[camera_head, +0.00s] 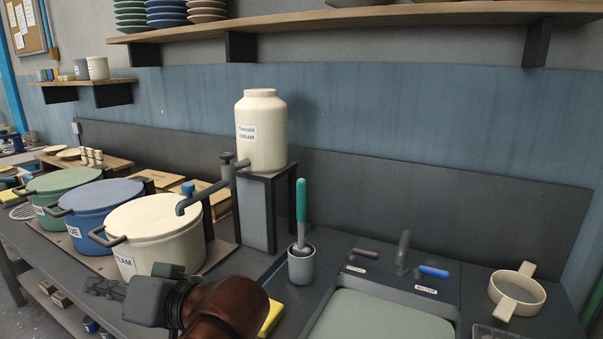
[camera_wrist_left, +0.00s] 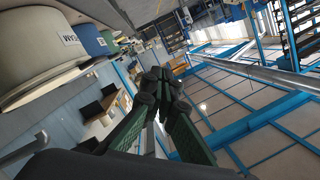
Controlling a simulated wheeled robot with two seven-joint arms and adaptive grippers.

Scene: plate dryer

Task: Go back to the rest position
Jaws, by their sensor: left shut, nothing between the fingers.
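My left gripper (camera_head: 92,286) shows low in the head view, at the end of a dark wrist and a brown arm link. It points left, in front of the cream pot (camera_head: 153,235). In the left wrist view my left gripper (camera_wrist_left: 160,82) has its green-sided fingers together at the tips, with nothing between them. I cannot tell from these views how far it is from the pot. My right gripper is in neither view.
Blue (camera_head: 97,201) and green (camera_head: 62,186) pots stand left of the cream pot on the counter. A cream jar (camera_head: 260,132) stands on a dark stand. A grey cup (camera_head: 301,268) holds a green-handled brush. A sink (camera_head: 383,316) and sieve (camera_head: 517,292) are at right.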

